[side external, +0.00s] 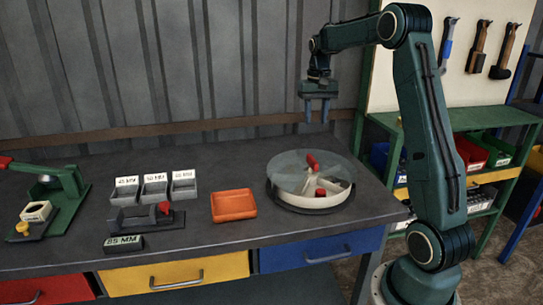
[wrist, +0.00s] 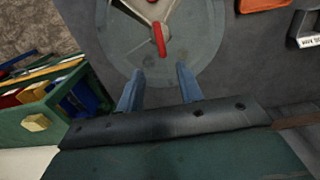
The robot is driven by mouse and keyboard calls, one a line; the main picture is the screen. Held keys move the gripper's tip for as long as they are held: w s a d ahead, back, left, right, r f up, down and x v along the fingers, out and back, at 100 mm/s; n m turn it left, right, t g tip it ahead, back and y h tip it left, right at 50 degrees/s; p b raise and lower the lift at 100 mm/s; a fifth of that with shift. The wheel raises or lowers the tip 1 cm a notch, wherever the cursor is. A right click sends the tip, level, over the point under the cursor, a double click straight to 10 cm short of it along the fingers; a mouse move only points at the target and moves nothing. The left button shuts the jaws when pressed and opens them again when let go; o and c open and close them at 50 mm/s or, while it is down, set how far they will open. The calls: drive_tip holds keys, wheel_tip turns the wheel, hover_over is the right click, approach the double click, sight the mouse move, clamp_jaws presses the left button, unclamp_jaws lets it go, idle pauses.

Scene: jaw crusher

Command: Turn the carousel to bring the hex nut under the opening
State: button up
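The carousel (side external: 312,201) is a round pale tray with divider walls, under a clear disc-shaped cover (side external: 290,162). A red knob (side external: 311,161) stands up from the cover. Small reddish things (side external: 320,192) show in the front compartments. I cannot make out the hex nut. In the wrist view, the cover (wrist: 125,45) fills the top middle, and the red knob (wrist: 158,38) lies just beyond my fingers. My gripper (side external: 317,121) hangs above the back of the carousel, clear of it. Its two fingers (wrist: 158,86) point down, apart, with nothing between them.
An orange tray (side external: 234,205) sits left of the carousel. Farther left are grey labelled bins (side external: 154,189), a black fixture with a red knob (side external: 147,219), an 85 MM block (side external: 123,243) and a green press (side external: 62,200). Bare bench lies in front of the carousel.

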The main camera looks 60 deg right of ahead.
sight(313, 158)
drive_tip(key=shift+f, duration=0.1)
drive_tip(key=shift+f, duration=6.8)
clamp_jaws()
